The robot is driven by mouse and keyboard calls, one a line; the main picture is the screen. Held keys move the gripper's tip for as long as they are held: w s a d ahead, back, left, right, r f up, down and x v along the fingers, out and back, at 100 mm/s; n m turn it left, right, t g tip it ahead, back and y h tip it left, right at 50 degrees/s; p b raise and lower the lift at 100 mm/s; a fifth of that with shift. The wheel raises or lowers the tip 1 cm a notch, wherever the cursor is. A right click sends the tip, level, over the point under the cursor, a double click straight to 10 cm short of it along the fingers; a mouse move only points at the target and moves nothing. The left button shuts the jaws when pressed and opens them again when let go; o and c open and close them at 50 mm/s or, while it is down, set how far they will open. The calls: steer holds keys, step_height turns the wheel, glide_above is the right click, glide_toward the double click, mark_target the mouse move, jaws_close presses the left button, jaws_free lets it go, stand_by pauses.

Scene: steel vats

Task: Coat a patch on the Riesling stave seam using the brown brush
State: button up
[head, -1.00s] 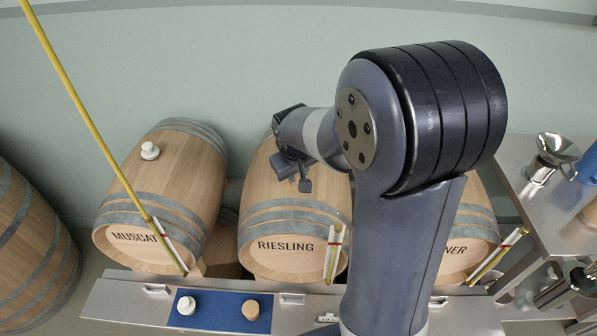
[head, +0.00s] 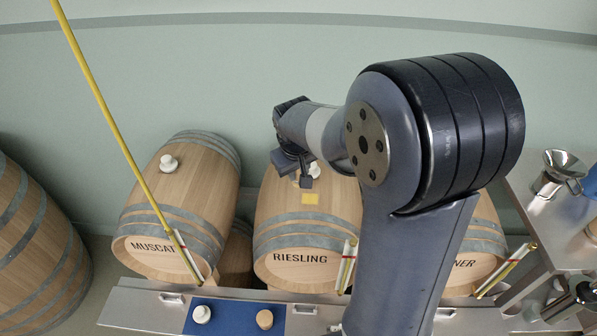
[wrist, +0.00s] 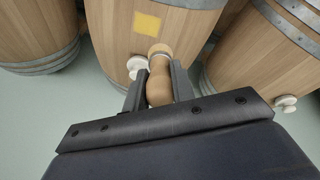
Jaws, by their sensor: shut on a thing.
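The Riesling barrel (head: 290,240) lies in the middle of the head view, its name on the front end. A yellow square patch (head: 311,198) shows on its upper staves, and also in the wrist view (wrist: 147,23). My gripper (head: 303,180) is over the barrel, just behind the patch. In the wrist view my gripper (wrist: 159,88) is shut on the tan-brown brush (wrist: 160,92), whose paler end points toward the barrel. The brush end appears beside the patch, apart from it; its height above the wood cannot be told. The brush is hidden in the head view.
A white bung (head: 315,168) sits on the Riesling barrel close to my gripper. The Muscat barrel (head: 180,190) is at left, another barrel (head: 480,245) at right behind my arm. A yellow pole (head: 110,115) slants at left. A blue mat (head: 235,317) holds white and tan pieces.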

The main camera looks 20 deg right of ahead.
steer(key=shift+r+p, duration=0.7)
steer(key=shift+r, duration=0.55)
steer(key=shift+f, duration=0.15)
